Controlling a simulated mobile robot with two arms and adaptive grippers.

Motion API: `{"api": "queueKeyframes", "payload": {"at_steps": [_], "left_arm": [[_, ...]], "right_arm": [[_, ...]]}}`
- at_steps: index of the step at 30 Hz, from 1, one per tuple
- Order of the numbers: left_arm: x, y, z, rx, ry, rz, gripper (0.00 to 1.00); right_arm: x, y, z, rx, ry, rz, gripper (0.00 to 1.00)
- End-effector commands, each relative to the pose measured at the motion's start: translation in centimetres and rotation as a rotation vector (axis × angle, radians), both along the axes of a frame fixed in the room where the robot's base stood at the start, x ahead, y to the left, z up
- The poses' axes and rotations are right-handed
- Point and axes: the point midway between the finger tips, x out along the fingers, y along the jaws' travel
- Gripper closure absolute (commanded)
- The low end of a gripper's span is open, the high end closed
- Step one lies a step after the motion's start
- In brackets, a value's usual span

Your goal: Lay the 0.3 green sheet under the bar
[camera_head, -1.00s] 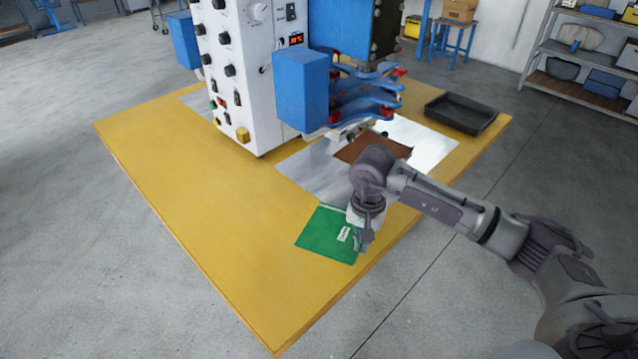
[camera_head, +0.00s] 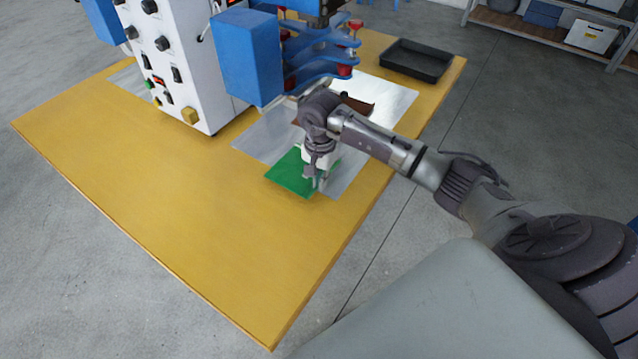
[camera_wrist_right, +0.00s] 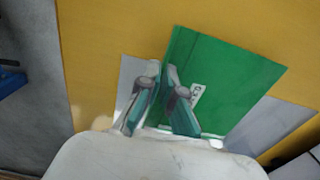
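The green sheet (camera_head: 288,175) lies over the near edge of the metal plate and the yellow table. In the right wrist view the green sheet (camera_wrist_right: 225,75) carries a small white label whose print is too small to read. My right gripper (camera_head: 318,182) is at the sheet's right edge. In the wrist view its fingers (camera_wrist_right: 162,72) are close together with the sheet's edge between them. The press head with blue arms and red knobs (camera_head: 320,65) stands behind; the bar below it is mostly hidden by my right arm. My left gripper is out of view.
A brown sheet (camera_head: 358,105) lies on the metal plate (camera_head: 385,95) beyond my wrist. The white control cabinet (camera_head: 185,65) stands behind left. A black tray (camera_head: 416,58) sits at the table's far right. The front of the yellow table (camera_head: 200,215) is clear.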

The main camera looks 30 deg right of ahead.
Motion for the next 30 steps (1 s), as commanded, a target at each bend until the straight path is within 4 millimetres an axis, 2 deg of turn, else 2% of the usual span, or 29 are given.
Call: {"api": "queueKeyframes", "payload": {"at_steps": [4, 15, 18, 21, 30], "left_arm": [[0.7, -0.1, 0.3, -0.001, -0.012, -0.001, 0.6], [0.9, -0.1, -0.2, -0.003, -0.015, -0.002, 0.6], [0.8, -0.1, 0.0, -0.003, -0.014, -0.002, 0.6], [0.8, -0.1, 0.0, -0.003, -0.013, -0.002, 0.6], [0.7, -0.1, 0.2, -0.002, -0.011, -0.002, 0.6]], "right_arm": [[0.0, 0.1, -2.0, 0.002, 0.001, 0.0, 1.0], [0.0, 0.0, -2.6, -0.001, -0.001, 0.001, 1.0], [0.0, 0.0, -2.5, 0.0, -0.001, 0.001, 0.81], [0.0, 0.0, -2.5, 0.0, -0.001, 0.001, 0.69], [0.0, 0.1, -2.3, 0.001, -0.001, 0.001, 0.69]]}}
